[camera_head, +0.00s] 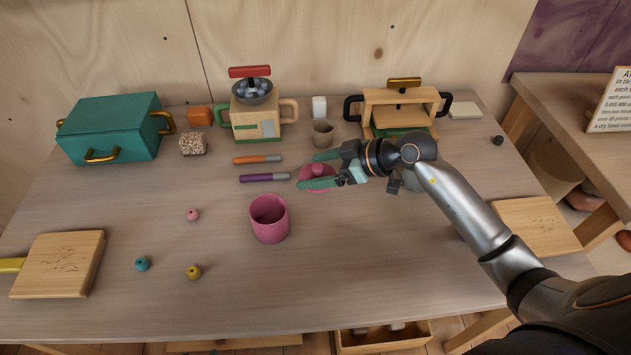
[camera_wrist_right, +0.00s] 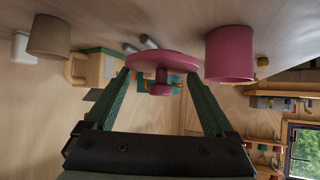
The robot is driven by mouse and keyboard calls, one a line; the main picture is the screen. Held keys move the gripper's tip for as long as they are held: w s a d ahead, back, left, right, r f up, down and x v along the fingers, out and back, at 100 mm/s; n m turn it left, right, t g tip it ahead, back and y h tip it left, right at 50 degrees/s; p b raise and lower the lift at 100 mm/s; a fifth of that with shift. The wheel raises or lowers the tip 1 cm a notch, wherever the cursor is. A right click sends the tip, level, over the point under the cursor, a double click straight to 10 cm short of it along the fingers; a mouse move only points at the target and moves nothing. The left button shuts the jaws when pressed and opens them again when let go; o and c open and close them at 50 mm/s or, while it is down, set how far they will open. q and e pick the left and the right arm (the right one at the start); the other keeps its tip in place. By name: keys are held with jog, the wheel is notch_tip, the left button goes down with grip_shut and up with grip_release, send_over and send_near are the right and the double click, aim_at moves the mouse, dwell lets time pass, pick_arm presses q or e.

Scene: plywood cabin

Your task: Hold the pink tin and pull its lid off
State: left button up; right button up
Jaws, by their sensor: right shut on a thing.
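The pink tin (camera_head: 269,220) stands upright on the table with its top open. It also shows in the right wrist view (camera_wrist_right: 230,54). The round pink lid (camera_head: 317,171), with a knob, is apart from the tin, behind it and to its right. My right gripper (camera_head: 321,170) is shut on the lid, its fingers on either side of the disc. In the right wrist view the lid (camera_wrist_right: 162,62) sits between the fingertips. I cannot tell whether it touches the table. My left gripper is not in view.
Orange and purple markers (camera_head: 264,177) lie left of the lid. A beige cup (camera_head: 323,133), a toy blender (camera_head: 255,119) and a wooden box (camera_head: 400,105) stand behind. Several beads (camera_head: 193,271) lie front left. A teal box (camera_head: 112,128) is back left. The front middle is clear.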

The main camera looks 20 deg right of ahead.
aim_at(316, 170)
jog(key=w+f, duration=0.2)
jog(key=shift+w+d+f+b, duration=0.15)
jog(key=shift+d+f+b, duration=0.2)
jog(key=shift+f, duration=0.05)
jog(key=shift+f+b, duration=0.4)
jog(key=shift+f, duration=1.25)
jog(key=o, duration=1)
jog(key=shift+d+r, duration=0.25)
jog(key=p+v, duration=0.1)
jog(key=v, duration=1)
jog(key=shift+s+d+r+p, duration=0.1)
jog(key=shift+s+p, duration=0.1)
jog(key=shift+p, duration=0.15)
